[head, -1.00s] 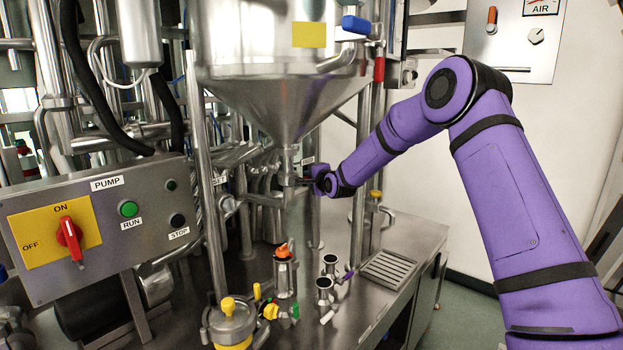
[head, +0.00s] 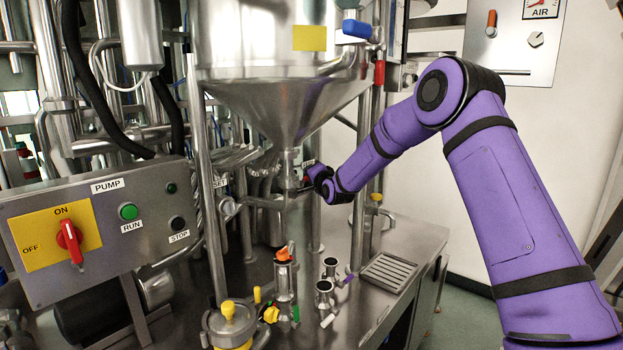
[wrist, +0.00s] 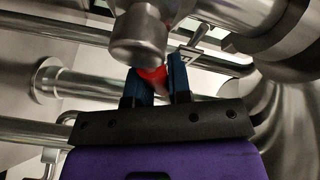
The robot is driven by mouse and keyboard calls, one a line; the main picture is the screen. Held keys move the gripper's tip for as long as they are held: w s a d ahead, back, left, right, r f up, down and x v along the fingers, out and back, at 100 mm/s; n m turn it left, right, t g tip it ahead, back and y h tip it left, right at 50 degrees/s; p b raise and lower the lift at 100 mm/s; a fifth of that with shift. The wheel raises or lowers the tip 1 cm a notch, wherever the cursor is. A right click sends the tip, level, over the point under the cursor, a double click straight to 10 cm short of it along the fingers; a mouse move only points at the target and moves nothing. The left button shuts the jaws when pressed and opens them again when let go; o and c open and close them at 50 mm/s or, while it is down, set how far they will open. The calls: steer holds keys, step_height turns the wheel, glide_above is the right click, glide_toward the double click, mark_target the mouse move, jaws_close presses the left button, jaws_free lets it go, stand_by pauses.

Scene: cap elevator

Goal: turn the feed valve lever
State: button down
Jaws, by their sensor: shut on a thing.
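The feed valve sits under the cone of the steel hopper (head: 272,110) in the head view. In the wrist view its round steel body (wrist: 140,38) hangs at the top centre, with a red lever (wrist: 153,74) below it. My gripper (wrist: 157,83) has its two blue fingers on either side of the red lever and is shut on it. The lever's far end and its full angle are hidden. In the head view my gripper (head: 306,187) is small beside the valve outlet, and the lever cannot be made out there.
A pump control box (head: 105,225) stands at the left. Small steel fittings (head: 325,290) and a yellow-knobbed pot (head: 229,322) stand on the bench below. A drain grate (head: 388,270) lies at the right. Pipes and posts crowd around the valve.

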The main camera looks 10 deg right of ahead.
steer(key=shift+s+a+r+n+t+y, duration=0.2)
steer(key=shift+r+n+t, duration=0.25)
steer(key=shift+n, duration=0.55)
steer(key=shift+s+a+r+n+t+y, duration=0.15)
steer(key=shift+a+r+n+t, duration=0.25)
steer(key=shift+n, duration=0.6)
steer(key=shift+d, duration=0.1)
steer(key=c, duration=1.1)
jaws_free()
steer(key=shift+o, duration=0.2)
